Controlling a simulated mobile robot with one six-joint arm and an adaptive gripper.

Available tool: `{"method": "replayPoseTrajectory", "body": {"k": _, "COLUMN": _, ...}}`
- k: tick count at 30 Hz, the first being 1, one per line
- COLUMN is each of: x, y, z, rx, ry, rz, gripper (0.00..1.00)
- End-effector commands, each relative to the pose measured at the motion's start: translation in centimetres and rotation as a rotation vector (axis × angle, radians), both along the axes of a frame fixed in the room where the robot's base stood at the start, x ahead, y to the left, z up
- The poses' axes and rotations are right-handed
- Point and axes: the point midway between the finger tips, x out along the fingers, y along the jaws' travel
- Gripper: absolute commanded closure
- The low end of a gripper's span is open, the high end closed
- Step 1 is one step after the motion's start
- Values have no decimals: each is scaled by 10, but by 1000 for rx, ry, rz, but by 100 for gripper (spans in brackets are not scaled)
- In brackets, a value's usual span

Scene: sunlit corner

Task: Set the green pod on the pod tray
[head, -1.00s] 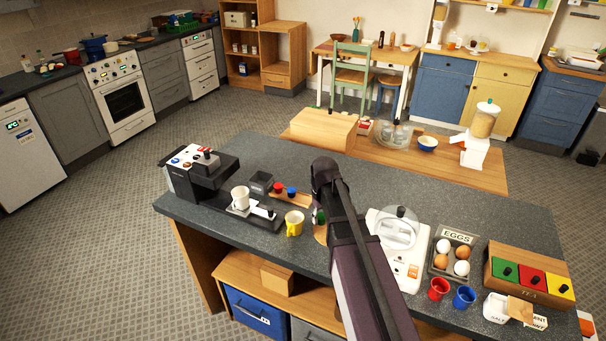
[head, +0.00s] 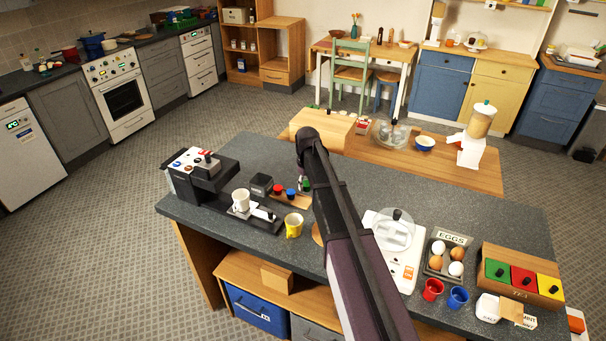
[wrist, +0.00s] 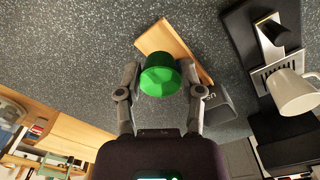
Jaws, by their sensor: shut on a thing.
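The green pod (wrist: 160,76) is between the two fingers of my gripper (wrist: 158,88), which is shut on it. I cannot tell whether the green pod touches the tray. My fingers are hidden in the head view.
The coffee machine (head: 205,174) with a white cup (head: 241,200) stands left of the tray. A dark box (head: 261,185) is just behind the tray, and a yellow mug (head: 293,225) is in front. A white scale-like appliance (head: 396,251) stands right of my arm.

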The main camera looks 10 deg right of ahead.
Motion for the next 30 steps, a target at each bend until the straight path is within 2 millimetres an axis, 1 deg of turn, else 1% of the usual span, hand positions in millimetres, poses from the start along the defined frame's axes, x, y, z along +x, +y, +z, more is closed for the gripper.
{"method": "replayPoseTrajectory", "body": {"k": 1, "x": 13, "y": 2, "z": 5, "rx": 0, "ry": 0, "rz": 0, "gripper": 66}}
{"method": "replayPoseTrajectory", "body": {"k": 3, "x": 21, "y": 3, "z": 7, "rx": -1, "ry": 0, "rz": 0, "gripper": 66}}
{"method": "replayPoseTrajectory", "body": {"k": 6, "x": 26, "y": 4, "z": 8, "rx": -1, "ry": 0, "rz": 0, "gripper": 66}}
{"method": "replayPoseTrajectory", "body": {"k": 20, "x": 26, "y": 5, "z": 7, "rx": -1, "ry": 0, "rz": 1, "gripper": 66}}
{"method": "replayPoseTrajectory", "body": {"k": 26, "x": 26, "y": 6, "z": 2, "rx": -1, "ry": 0, "rz": 1, "gripper": 66}}
{"method": "replayPoseTrajectory", "body": {"k": 30, "x": 26, "y": 6, "z": -6, "rx": -1, "ry": 0, "rz": 2, "gripper": 66}}
